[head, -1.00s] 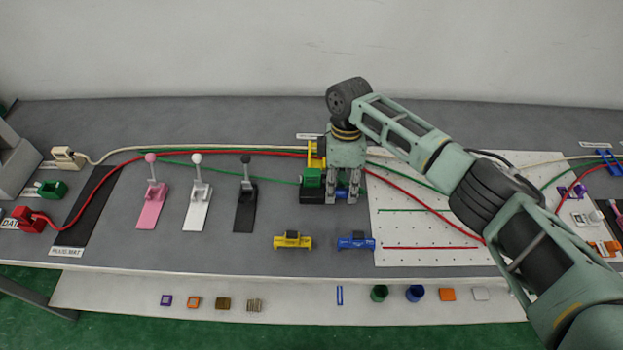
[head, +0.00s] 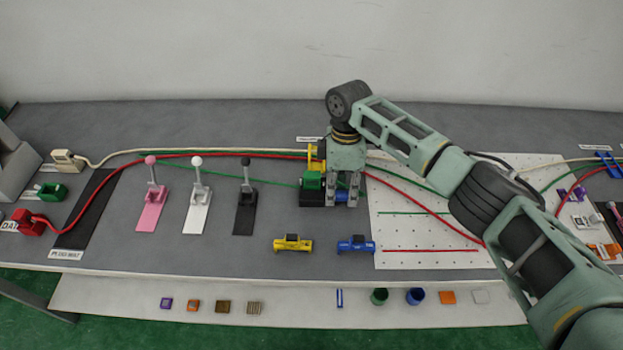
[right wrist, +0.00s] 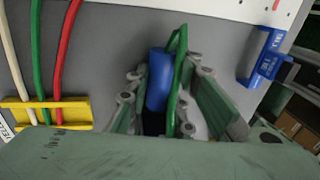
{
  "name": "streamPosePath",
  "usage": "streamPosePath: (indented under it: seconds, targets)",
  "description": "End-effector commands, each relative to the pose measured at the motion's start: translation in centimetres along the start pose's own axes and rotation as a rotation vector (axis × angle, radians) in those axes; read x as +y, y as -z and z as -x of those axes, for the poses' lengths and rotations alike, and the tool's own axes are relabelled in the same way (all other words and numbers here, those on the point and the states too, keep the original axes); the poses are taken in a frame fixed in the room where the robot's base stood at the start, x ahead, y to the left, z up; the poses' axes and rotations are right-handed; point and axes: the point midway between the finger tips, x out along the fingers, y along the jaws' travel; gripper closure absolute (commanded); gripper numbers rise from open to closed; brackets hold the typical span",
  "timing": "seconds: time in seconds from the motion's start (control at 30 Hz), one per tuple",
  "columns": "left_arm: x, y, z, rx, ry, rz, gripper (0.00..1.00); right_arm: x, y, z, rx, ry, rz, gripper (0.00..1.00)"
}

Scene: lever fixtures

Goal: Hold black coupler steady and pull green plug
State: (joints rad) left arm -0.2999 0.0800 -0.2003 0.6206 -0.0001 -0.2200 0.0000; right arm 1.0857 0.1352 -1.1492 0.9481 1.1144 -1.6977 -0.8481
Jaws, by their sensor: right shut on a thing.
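My right gripper (head: 348,200) points down at a small fixture near the middle of the table. It is shut on a blue block (head: 341,196), which lies between the fingers in the right wrist view (right wrist: 158,80). A green cable loops beside the blue block in that view, with a dark part below it. A green block (head: 312,181), which looks like the green plug, sits just left of the gripper on a black base (head: 311,199). The black coupler is not clearly told apart; the gripper hides part of the fixture. My left gripper is out of view.
A yellow cable guide (head: 315,158) stands behind the green block. Pink (head: 151,208), white (head: 196,210) and black (head: 245,212) levers stand to the left. Yellow (head: 293,244) and blue (head: 356,244) connectors lie in front. A white pegboard (head: 430,230) is at right.

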Motion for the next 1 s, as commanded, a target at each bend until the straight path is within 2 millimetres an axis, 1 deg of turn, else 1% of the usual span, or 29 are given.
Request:
streamPosePath:
  seconds: [0.17, 0.2, 0.43, 0.77, 0.87, 0.97, 1.0]
  targets:
    - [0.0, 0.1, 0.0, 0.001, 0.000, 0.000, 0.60, 0.0, 0.0, 0.0, 0.000, 0.000, 0.000, 1.00]
    - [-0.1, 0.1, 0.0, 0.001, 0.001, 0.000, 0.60, 0.0, 0.0, 0.0, 0.000, 0.000, 0.000, 0.77]
    - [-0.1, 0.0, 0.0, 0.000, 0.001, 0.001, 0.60, 0.0, 0.0, 0.0, 0.000, 0.000, 0.000, 0.57]
    - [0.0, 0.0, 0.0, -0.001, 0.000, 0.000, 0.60, 0.0, 0.0, 0.2, 0.000, -0.001, 0.000, 0.57]
    - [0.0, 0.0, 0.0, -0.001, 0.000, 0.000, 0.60, 0.1, 0.1, 1.1, 0.002, -0.003, 0.000, 0.57]
    - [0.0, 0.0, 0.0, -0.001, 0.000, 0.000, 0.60, 0.1, 0.1, 2.8, 0.002, -0.004, 0.001, 0.57]
    - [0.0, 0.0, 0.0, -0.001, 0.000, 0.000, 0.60, 0.1, 0.1, 3.7, 0.002, -0.004, 0.001, 0.57]
